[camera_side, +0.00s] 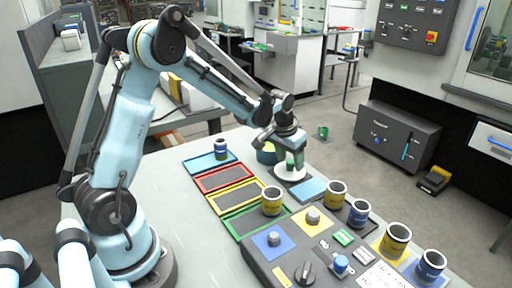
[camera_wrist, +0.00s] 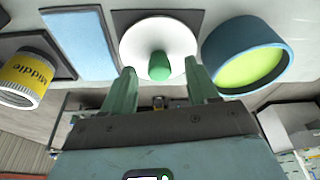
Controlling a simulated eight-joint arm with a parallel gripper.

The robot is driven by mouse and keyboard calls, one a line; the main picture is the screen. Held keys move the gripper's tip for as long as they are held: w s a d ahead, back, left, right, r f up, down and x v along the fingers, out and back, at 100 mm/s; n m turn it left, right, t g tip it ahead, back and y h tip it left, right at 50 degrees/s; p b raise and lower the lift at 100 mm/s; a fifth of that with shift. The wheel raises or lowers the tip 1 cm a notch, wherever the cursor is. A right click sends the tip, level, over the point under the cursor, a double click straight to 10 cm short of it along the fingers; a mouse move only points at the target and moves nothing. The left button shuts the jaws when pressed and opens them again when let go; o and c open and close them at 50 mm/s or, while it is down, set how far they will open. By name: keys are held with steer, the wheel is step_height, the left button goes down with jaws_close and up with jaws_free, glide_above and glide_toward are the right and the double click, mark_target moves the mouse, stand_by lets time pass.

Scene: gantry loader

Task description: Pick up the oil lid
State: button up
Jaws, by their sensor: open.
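The lid, a white disc with a green knob, sits on a dark square plate at the far side of the table; I take it as the oil lid (camera_wrist: 140,38). It also shows in the side view (camera_side: 291,174), partly hidden by my gripper. My gripper (camera_side: 291,157) points down right over it. In the wrist view, the green fingers of my gripper (camera_wrist: 159,67) are apart, one on each side of the knob. I cannot tell whether either finger touches it.
A blue round pot with a green inside (camera_wrist: 246,56) stands close to the lid. A light-blue block (camera_wrist: 80,42) lies on the other side, with a yellow "Middle" can (camera_wrist: 25,78) beyond it. Coloured trays (camera_side: 240,194) and a control panel (camera_side: 300,262) are nearer.

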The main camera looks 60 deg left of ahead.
steer(key=shift+f, duration=0.1)
jaws_close()
stand_by(0.3)
